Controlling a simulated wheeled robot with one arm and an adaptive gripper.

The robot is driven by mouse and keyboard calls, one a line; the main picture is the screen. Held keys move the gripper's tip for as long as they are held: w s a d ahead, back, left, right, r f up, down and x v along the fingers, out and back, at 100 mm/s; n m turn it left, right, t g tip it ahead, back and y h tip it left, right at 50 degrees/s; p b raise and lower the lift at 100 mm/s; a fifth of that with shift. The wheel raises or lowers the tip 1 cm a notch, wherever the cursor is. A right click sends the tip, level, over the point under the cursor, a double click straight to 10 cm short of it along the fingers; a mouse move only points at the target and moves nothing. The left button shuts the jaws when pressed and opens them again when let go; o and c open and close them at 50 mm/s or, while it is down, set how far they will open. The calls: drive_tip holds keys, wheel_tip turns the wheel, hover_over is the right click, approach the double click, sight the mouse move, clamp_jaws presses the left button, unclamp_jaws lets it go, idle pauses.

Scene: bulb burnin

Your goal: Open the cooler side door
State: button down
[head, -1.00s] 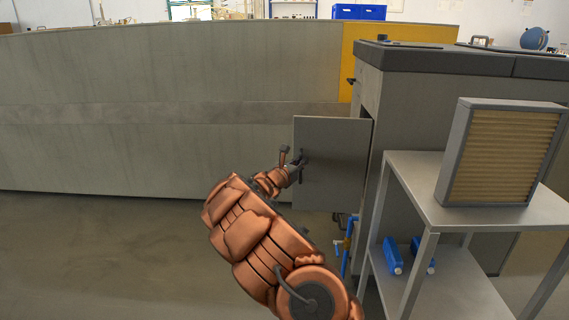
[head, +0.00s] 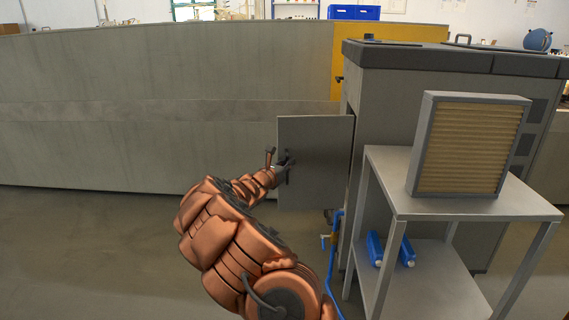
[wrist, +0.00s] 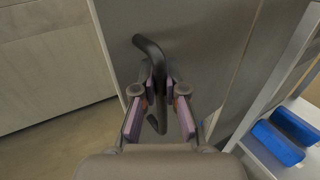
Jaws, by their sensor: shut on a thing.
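The cooler (head: 395,100) is a grey cabinet with a dark top at the right in the head view. Its side door (head: 318,160) is a flat grey panel that stands swung out from the cabinet. The door also shows in the wrist view (wrist: 215,45). My gripper (head: 282,168) is at the door's outer edge, on the handle. In the wrist view my gripper (wrist: 159,88) is shut on the dark curved door handle (wrist: 150,48). The handle's middle is partly hidden between the fingers.
A grey two-level stand (head: 470,208) is right of the door, with a pleated filter (head: 468,146) on top and blue cylinders (head: 375,248) on its lower shelf. A blue pipe with a valve (head: 332,240) is below the door. A long grey wall (head: 140,110) runs behind; floor at left is clear.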

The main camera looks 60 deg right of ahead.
idle(0.3)
drive_tip(key=c, duration=1.2)
unclamp_jaws()
drive_tip(key=shift+w, duration=0.1)
drive_tip(key=shift+a, duration=0.1)
drive_tip(key=a, duration=1.2)
drive_tip(key=shift+s, duration=0.25)
